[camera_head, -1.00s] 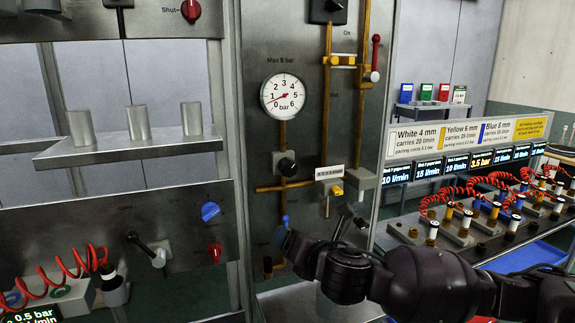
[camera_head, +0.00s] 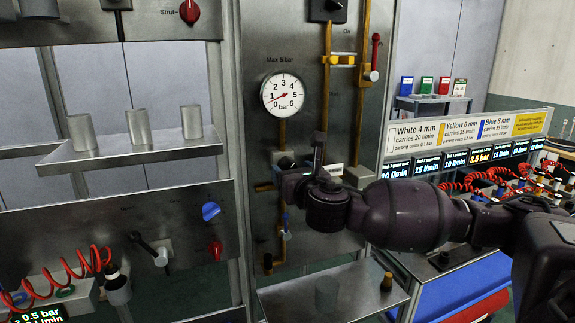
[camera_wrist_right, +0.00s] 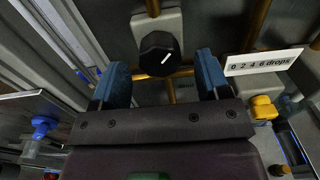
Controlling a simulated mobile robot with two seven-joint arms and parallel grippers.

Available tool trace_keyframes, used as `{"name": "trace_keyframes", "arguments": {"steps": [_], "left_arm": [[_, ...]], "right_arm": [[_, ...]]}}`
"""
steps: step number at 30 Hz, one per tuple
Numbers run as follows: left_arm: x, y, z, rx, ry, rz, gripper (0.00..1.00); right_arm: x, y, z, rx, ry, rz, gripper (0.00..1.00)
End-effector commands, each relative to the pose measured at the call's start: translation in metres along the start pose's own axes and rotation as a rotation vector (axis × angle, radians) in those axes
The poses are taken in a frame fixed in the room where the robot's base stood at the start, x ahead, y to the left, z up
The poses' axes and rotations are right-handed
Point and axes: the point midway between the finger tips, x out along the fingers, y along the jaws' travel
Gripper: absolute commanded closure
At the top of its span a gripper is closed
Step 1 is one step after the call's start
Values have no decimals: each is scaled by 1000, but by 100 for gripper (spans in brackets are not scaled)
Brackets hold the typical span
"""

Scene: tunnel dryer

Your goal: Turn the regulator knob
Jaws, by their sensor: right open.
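The regulator knob is black with a white mark; in the right wrist view the knob (camera_wrist_right: 158,55) faces me, just beyond and between the two blue fingertips. The fingers of my right gripper (camera_wrist_right: 162,76) are open on either side, with nothing between them that I can see them pressing on. In the head view the right gripper (camera_head: 308,167) is in front of the panel below the gauge, and it largely hides the knob. The round pressure gauge (camera_head: 283,94) has its red needle at the low end. My left gripper is not in view.
A brass pipe (camera_wrist_right: 153,76) runs behind the fingers. A drops scale plate (camera_wrist_right: 264,62) and a yellow knob (camera_wrist_right: 263,107) are close to the right finger. A red-handled lever (camera_head: 375,57) stands up and right. A steel shelf (camera_head: 345,285) juts out below.

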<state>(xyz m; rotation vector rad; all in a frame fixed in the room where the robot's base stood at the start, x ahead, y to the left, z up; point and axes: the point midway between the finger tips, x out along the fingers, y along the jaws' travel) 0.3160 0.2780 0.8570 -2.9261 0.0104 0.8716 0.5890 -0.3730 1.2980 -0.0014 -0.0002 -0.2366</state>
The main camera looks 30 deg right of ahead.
Motion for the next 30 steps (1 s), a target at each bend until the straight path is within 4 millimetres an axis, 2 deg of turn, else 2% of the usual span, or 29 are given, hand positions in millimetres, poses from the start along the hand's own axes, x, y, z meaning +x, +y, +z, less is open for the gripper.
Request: {"name": "trace_keyframes", "arguments": {"steps": [3, 7, 19, 28, 30], "left_arm": [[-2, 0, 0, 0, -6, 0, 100], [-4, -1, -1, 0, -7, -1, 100], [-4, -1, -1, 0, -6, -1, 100], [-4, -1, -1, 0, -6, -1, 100], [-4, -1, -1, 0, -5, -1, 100]], "right_arm": [[16, 0, 1, 2, 0, -1, 31], [26, 0, 0, 1, 0, 0, 31], [31, 0, 0, 1, 1, 1, 32], [31, 0, 0, 1, 0, 1, 78], [31, 0, 0, 1, 1, 0, 80]]}}
